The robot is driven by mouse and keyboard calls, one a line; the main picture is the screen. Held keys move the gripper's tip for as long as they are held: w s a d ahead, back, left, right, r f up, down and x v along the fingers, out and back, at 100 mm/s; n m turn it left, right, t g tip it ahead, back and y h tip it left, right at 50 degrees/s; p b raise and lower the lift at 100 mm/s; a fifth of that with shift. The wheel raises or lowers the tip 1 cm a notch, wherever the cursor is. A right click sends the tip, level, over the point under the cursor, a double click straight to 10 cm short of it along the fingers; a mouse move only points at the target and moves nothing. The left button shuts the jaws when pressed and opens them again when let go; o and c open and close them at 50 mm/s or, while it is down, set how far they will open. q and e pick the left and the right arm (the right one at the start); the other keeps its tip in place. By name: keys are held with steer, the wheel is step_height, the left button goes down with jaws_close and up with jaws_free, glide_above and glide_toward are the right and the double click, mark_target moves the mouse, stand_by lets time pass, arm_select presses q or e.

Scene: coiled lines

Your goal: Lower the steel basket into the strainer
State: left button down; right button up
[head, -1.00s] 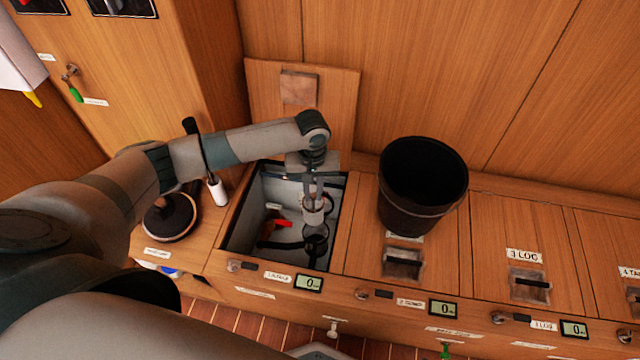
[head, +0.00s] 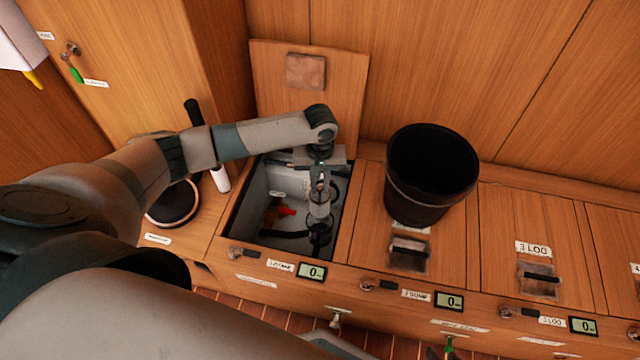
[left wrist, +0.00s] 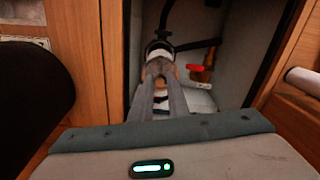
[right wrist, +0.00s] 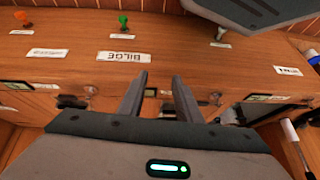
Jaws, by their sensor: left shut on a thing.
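My left gripper (head: 320,182) reaches down into the open locker compartment. It is shut on the small pale steel basket (head: 319,204), which hangs upright below the fingers. The basket also shows between the fingertips in the left wrist view (left wrist: 158,51), mostly hidden by them. The black strainer (head: 319,236) stands in the compartment just below the basket in the head view. I cannot tell whether the basket's lower end touches or enters it. My right gripper (right wrist: 158,95) is open and empty, above the locker front in the right wrist view.
The compartment (head: 250,215) has close walls and holds a red-handled valve (head: 287,211) and black hoses. Its lid (head: 340,85) stands open behind. A black bucket (head: 430,190) stands on the counter to the right. A white-handled tool (head: 220,178) lies left.

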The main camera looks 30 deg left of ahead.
mark_target(320, 195)
arm_select(q)
steer(key=shift+f+b, duration=0.65)
steer(key=shift+b, duration=0.05)
steer(key=shift+f+b, duration=0.75)
steer(key=shift+b, duration=0.2)
steer(key=shift+f, duration=0.15)
steer(key=shift+f+b, duration=0.4)
steer(key=shift+b, duration=0.35)
steer(key=shift+f+b, duration=0.4)
steer(key=shift+b, duration=0.1)
steer(key=shift+f+b, duration=0.3)
steer(key=shift+b, duration=0.1)
arm_select(e)
steer(key=w+a+r+t+y, duration=0.3)
steer(key=w+a+r+t, duration=0.5)
steer(key=r+t, duration=0.2)
steer(key=shift+r+n+y, duration=0.3)
steer(key=shift+r+y, duration=0.1)
steer(key=shift+r, duration=0.7)
arm_select(q)
steer(key=shift+p, duration=2.3)
arm_select(e)
steer(key=shift+r, duration=2.3)
